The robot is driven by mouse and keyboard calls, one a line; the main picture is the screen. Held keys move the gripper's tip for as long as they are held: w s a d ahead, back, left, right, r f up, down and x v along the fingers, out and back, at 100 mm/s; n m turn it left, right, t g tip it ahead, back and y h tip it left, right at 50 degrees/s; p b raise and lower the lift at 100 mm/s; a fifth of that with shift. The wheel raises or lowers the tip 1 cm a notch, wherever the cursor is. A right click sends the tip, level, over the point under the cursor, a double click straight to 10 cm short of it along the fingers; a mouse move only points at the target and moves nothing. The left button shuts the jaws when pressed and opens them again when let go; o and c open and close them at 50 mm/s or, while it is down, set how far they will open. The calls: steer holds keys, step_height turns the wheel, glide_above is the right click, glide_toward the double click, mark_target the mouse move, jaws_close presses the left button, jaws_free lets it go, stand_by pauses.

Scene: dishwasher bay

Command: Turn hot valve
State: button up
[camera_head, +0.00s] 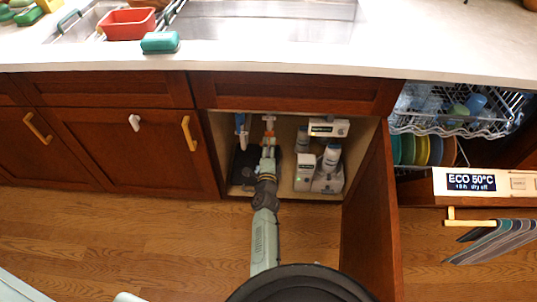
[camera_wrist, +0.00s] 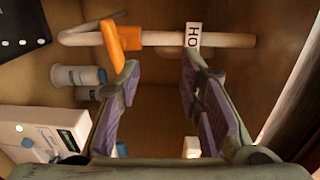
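The orange hot valve (camera_wrist: 123,42) sits on a pale pipe (camera_wrist: 230,41) in the wrist view, beside a white tag reading "HO". Its lever hangs toward my left fingertip; I cannot tell whether they touch. My gripper (camera_wrist: 160,70) is open, with nothing between its purple-padded fingers, and the tag is above the right fingertip. In the head view my gripper (camera_head: 268,150) reaches into the open cabinet under the sink, just below the orange valve (camera_head: 269,120). A blue valve (camera_head: 240,124) is to its left.
White and grey units (camera_head: 327,170) stand on the cabinet floor to the right of my arm. The open cabinet door (camera_head: 372,215) stands right of my arm. Further right is an open dishwasher with a loaded rack (camera_head: 450,122). The wooden floor (camera_head: 130,240) at left is clear.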

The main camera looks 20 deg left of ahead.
steer(key=shift+p+v, duration=2.25)
steer(key=shift+v, duration=0.1)
steer(key=shift+f, duration=0.15)
steer(key=shift+o, duration=0.3)
